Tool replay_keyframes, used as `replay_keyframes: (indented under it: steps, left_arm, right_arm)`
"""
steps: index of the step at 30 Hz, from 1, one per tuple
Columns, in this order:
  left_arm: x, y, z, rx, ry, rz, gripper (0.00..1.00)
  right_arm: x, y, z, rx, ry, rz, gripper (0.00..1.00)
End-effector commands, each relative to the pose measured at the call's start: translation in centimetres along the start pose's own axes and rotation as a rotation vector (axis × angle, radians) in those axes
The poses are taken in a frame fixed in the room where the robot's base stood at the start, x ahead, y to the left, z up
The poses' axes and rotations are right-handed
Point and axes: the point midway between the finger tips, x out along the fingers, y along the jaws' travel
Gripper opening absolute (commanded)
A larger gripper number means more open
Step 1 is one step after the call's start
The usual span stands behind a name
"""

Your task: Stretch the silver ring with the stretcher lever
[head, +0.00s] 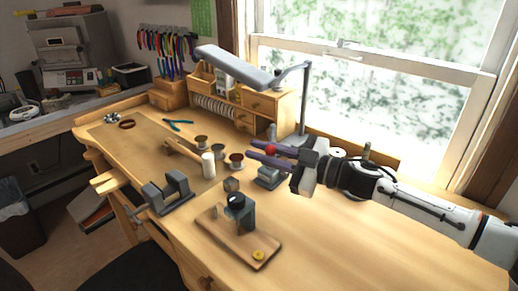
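A small grey metal device (268,178) stands on the bench right of centre, and I take it to be the ring stretcher. A red knob (270,149) shows just above it, likely its lever's end. My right gripper (258,150) reaches in from the right, its two purple fingers pointing left. The fingers are apart, with the red knob between them. I cannot tell whether they press on it. The lever's shaft is mostly hidden by the fingers. I cannot make out the silver ring. My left gripper is not in view.
A wooden board (222,243) with a dark tool (240,212) and a yellow disc lies in front. A grey vise (168,194), a hammer and several spools are to the left. A lamp (240,67) and drawers stand behind. The bench's front right is clear.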

Motion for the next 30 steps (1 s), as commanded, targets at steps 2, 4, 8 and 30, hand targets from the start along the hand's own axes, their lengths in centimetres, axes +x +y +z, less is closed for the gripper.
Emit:
replay_keyframes:
  steps: [2,4,8,30]
  left_arm:
    - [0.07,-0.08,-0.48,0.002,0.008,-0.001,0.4]
    - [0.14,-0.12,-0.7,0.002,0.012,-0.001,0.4]
    - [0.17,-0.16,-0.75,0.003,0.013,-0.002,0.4]
    - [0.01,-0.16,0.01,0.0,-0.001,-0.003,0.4]
  right_arm:
    - [0.41,0.01,-0.01,-0.001,0.0,0.0,0.15]
    - [0.55,0.0,0.0,-0.001,-0.001,0.0,0.15]
    - [0.56,0.0,0.02,-0.001,-0.001,0.0,0.15]
    - [0.52,0.02,-0.04,0.0,0.0,0.0,0.0]
